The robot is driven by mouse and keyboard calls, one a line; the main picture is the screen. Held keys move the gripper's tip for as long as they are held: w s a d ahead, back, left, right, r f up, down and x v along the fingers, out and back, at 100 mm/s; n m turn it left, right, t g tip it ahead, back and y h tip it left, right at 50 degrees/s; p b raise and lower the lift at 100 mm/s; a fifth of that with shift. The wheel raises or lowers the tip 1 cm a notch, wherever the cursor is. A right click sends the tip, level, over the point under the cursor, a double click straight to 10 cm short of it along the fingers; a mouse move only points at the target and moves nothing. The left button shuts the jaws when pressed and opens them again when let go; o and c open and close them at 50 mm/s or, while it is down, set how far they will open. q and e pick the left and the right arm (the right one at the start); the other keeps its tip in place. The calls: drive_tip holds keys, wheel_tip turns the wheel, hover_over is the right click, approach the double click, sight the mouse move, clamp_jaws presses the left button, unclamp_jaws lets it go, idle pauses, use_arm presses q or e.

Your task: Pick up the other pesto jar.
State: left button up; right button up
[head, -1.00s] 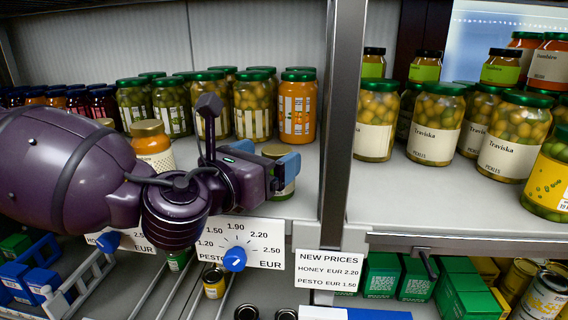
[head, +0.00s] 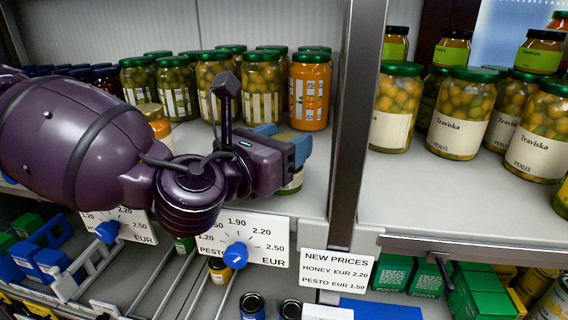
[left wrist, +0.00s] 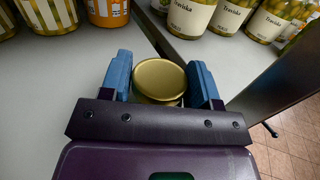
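The pesto jar (head: 293,183), with a gold lid, pale label and a hint of green, stands upright on the shelf near its front edge. In the head view my left gripper (head: 286,147) hides its lid and most of its body. In the left wrist view the gold lid (left wrist: 160,80) lies between the two blue fingers of my left gripper (left wrist: 161,86). The fingers are apart, one on each side of the jar, with narrow gaps beside the lid. My right gripper is in neither view.
A gold-lidded orange jar (head: 156,122) stands left, partly behind my arm. Green-lidded jars and an orange jar (head: 309,90) stand behind. A metal post (head: 357,120) rises close to the right. Price dials (head: 242,240) and a price sign (head: 337,270) hang below.

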use_arm(q)
drive_tip(key=c, duration=0.4)
drive_tip(key=shift+r, duration=0.15)
